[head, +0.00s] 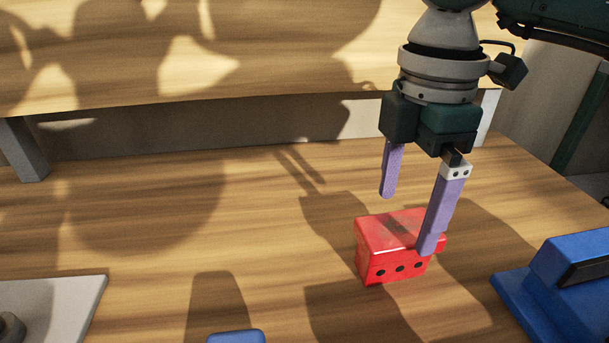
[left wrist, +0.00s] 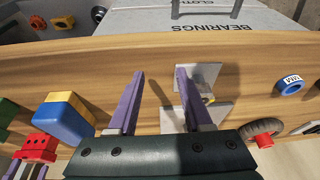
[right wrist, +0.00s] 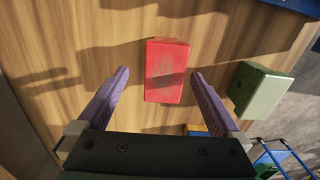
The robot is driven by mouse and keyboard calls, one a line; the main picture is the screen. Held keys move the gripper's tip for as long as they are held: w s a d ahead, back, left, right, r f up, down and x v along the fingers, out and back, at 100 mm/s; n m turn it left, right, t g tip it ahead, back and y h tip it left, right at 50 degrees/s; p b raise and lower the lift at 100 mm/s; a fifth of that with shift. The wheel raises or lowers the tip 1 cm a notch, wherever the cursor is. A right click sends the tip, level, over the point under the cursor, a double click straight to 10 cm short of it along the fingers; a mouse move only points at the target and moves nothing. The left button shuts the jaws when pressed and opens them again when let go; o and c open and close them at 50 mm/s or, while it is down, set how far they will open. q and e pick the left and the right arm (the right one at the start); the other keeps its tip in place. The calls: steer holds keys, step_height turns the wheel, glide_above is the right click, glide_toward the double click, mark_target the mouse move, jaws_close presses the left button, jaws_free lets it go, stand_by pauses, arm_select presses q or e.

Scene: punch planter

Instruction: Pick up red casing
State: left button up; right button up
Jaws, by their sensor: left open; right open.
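The red casing (head: 385,252) is a box with a row of dark holes on its front face. It sits on the wooden table, right of centre in the head view. My right gripper (head: 407,222) is open and points down over it, one finger in front of the casing's right part and the other behind it. In the right wrist view the casing (right wrist: 167,70) shows between the two spread fingertips (right wrist: 160,72), with a gap on each side. My left gripper (left wrist: 160,73) is open and empty in the left wrist view and out of the head view.
A blue block-like part (head: 575,275) stands right of the casing, and a grey plate (head: 60,300) lies at the left. The right wrist view shows a pale green block (right wrist: 258,90). The left wrist view shows a grey bracket (left wrist: 205,75) and a blue ring (left wrist: 290,85).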

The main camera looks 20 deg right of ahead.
mark_target(394, 247)
steer(key=f, duration=0.6)
steer(key=shift+s+a+f, duration=0.3)
steer(key=shift+a+f, duration=0.05)
jaws_close()
stand_by(0.5)
steer(key=shift+r, duration=0.1)
